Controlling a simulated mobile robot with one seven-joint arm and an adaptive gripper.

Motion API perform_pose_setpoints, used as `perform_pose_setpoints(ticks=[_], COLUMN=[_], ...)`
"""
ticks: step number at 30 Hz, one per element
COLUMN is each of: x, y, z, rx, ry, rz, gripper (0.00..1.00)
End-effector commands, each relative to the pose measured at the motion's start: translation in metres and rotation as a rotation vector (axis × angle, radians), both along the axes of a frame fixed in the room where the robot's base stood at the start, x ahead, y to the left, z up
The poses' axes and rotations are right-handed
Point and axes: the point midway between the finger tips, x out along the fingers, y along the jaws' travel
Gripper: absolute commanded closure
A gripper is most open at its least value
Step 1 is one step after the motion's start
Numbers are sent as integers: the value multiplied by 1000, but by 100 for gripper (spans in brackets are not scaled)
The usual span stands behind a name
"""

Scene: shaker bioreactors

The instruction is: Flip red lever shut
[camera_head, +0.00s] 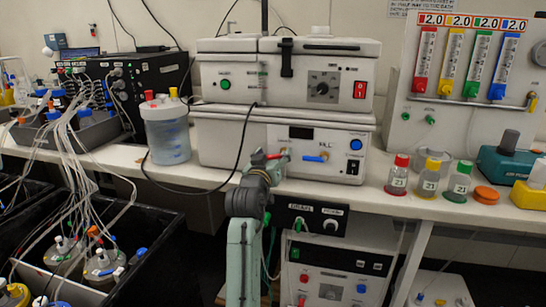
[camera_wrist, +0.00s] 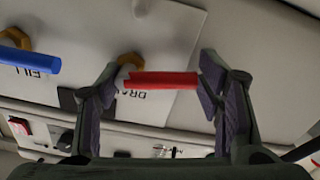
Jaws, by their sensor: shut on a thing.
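The red lever (camera_wrist: 165,80) lies crosswise between the two fingers of my gripper (camera_wrist: 158,85) in the wrist view. Its free end touches or nearly touches the right finger, and its brass valve end is by the left finger. My gripper is shut on the lever along its length, with the fingers spread by it. In the head view my gripper (camera_head: 262,167) is at the front of the lower white unit (camera_head: 225,135), and a bit of the red lever (camera_head: 277,156) shows beside it. The upside-down "DRAIN" label is partly hidden behind the lever.
A blue lever (camera_wrist: 30,60) marked "FILL" is left of the red one in the wrist view; it also shows in the head view (camera_head: 316,158). A plastic jug (camera_head: 167,135) stands left of the unit. Capped bottles (camera_head: 398,178) stand right on the bench. A black cable droops near my arm.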

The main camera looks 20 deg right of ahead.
Motion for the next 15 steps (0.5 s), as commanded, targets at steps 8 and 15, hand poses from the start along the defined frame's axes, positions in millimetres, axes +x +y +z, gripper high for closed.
perform_pose_setpoints(ticks=[8,15], x=[1,1], y=[1,2], z=[0,6], rx=[15,190], ry=[-11,-131], rz=[2,4], gripper=[68,68])
